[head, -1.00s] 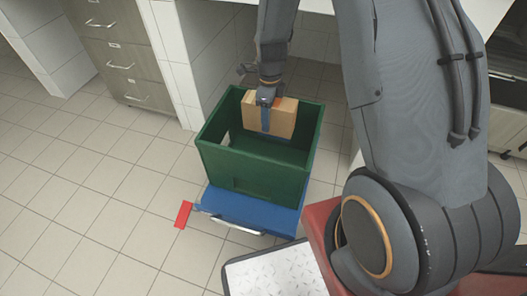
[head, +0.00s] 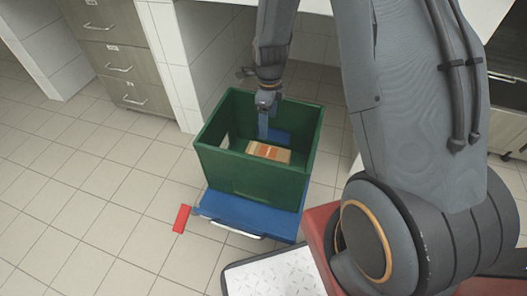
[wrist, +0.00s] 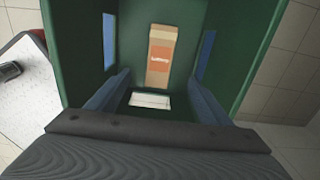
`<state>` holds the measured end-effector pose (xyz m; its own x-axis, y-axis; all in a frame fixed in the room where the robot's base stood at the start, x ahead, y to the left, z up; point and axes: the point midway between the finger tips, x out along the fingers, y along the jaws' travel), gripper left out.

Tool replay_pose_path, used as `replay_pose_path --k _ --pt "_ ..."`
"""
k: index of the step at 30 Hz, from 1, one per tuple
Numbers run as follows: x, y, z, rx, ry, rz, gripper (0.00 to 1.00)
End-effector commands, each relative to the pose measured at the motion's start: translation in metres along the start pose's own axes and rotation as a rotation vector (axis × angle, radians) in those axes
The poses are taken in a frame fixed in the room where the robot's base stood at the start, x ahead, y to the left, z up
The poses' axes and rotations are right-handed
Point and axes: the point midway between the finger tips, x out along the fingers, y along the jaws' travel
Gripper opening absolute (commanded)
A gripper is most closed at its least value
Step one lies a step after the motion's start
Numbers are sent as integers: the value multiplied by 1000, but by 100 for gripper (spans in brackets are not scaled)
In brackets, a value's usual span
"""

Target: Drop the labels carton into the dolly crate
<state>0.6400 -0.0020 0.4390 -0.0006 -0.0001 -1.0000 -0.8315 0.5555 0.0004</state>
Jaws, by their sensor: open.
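The labels carton (head: 269,152) is a tan box with an orange and white printed face. It lies inside the green dolly crate (head: 250,175), on or near its floor. In the wrist view the carton (wrist: 161,58) shows beyond the fingers, apart from them. My gripper (head: 264,128) is open and empty, pointing down into the crate. In the wrist view its two blue-grey fingers (wrist: 150,95) stand wide apart, inside the crate walls. A small white patch, which I cannot identify, shows between the fingers.
The crate stands on a blue dolly (head: 245,216) with a light handle. A red mark (head: 182,218) lies on the tiled floor to its left. Grey drawers (head: 118,55) and a white tiled wall stand behind. Free floor lies at the left.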

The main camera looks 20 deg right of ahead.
Motion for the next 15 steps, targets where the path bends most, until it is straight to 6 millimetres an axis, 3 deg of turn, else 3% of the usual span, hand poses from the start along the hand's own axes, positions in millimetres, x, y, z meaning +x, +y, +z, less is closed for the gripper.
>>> replay_pose_path --k 9,15 --pt "-53 -1 0 0 -2 -3 73" --pt "-70 -1 0 0 -1 -1 73"
